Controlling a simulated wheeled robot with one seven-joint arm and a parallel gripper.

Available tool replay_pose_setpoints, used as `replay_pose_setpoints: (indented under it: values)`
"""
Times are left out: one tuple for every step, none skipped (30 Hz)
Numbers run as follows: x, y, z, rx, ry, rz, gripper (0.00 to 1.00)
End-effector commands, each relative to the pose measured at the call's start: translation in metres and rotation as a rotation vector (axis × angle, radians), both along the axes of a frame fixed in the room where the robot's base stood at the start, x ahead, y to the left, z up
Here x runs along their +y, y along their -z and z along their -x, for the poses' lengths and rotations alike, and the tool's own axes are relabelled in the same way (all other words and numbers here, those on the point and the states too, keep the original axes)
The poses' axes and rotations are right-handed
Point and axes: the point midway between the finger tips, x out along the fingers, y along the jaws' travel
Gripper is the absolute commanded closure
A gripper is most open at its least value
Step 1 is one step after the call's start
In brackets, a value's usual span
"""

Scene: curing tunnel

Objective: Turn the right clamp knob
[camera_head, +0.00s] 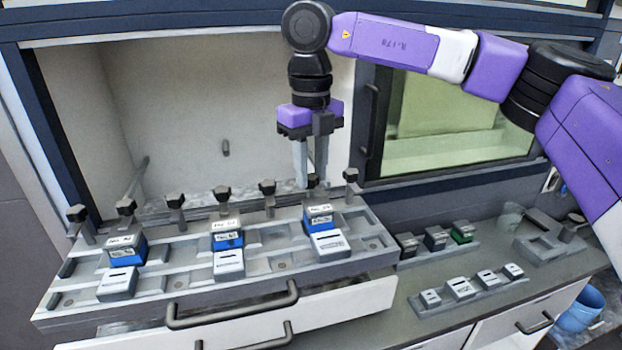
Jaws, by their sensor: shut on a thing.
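A row of black clamp knobs on upright posts runs along the back edge of the grey tray fixture (375,240). My gripper (311,176) points straight down over the right part of this row. Its two grey fingers are shut on a black clamp knob (312,182), second from the right end, one finger on each side. The fingers hide part of the knob, so its turned angle cannot be told. The rightmost knob (351,175) stands free just to the right of my gripper.
Blue and white labelled blocks (318,217) stand in the fixture, in front of the knobs. A drawer handle (235,315) sticks out at the front. A glass window (440,120) with a dark handle lies behind right. Small blocks (462,232) stand on the right counter.

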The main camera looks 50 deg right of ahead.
Motion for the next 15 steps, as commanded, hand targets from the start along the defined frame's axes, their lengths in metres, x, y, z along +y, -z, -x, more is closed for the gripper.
replay_pose_setpoints:
  values:
    - [-0.0005,0.0014,-0.0005,-0.003,-0.041,0.002,1.0]
    - [-0.0005,0.0013,-0.0005,-0.003,-0.07,0.002,1.0]
    - [-0.0005,0.0013,-0.0005,-0.003,-0.107,0.002,1.0]
    - [-0.0007,0.0012,-0.0006,-0.003,-0.135,0.002,1.0]
    - [-0.0007,0.0011,-0.0006,-0.003,-0.164,0.002,1.0]
    - [-0.0008,0.0009,-0.0005,-0.003,-0.202,0.002,1.0]
    - [-0.0008,0.0008,-0.0005,-0.003,-0.231,0.002,1.0]
    - [-0.0008,0.0006,-0.0005,-0.003,-0.259,0.002,1.0]
    - [-0.0008,0.0004,-0.0005,-0.003,-0.298,0.002,1.0]
    - [-0.0006,0.0003,-0.0005,-0.003,-0.326,0.002,1.0]
    - [-0.0006,0.0002,-0.0005,-0.003,-0.355,0.002,1.0]
    - [-0.0006,0.0001,-0.0005,-0.002,-0.393,0.001,1.0]
    - [-0.0006,0.0,-0.0005,-0.002,-0.421,0.0,1.0]
    - [-0.0006,0.0,-0.0005,-0.002,-0.449,0.0,1.0]
    - [-0.0007,-0.0001,-0.0006,-0.002,-0.487,0.0,1.0]
